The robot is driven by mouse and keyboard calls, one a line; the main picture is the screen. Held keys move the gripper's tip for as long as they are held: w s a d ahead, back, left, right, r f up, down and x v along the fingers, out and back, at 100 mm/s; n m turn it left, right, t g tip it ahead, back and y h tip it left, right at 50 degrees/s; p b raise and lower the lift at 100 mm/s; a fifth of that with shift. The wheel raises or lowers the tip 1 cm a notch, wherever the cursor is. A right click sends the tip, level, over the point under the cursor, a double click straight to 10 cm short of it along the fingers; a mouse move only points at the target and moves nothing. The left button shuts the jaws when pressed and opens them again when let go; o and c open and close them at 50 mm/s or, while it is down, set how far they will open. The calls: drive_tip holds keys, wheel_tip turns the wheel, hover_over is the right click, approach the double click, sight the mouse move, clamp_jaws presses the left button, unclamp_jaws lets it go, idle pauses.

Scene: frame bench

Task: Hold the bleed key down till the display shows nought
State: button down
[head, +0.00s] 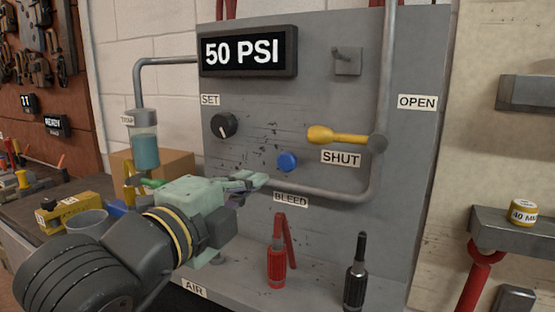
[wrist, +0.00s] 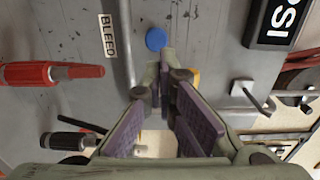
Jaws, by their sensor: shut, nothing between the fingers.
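The blue round bleed key (head: 288,161) is on the grey panel, above the BLEED label (head: 291,199) and the bent pipe. It also shows in the wrist view (wrist: 156,39), just beyond my fingertips. The display (head: 248,52) at the panel's top left reads 50 PSI; its edge shows in the wrist view (wrist: 272,22). My gripper (head: 257,180) is shut and empty, pointing at the panel. In the head view its tips are lower left of the key, with a gap between them in the picture. I see no contact.
A yellow valve lever (head: 335,136) points left above the SHUT label. A black SET knob (head: 224,124) is left of the key. A grey pipe (head: 330,193) runs below it. Red-handled (head: 276,265) and black-handled (head: 355,275) tools stand at the panel's foot.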

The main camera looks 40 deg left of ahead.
sight(285, 158)
drive_tip(key=p+x, duration=0.3)
drive_tip(key=x, duration=0.7)
drive_tip(key=shift+s+a, duration=0.1)
drive_tip(key=shift+b+x, duration=0.5)
drive_tip(key=shift+x, duration=0.25)
drive_tip(key=shift+r, duration=0.15)
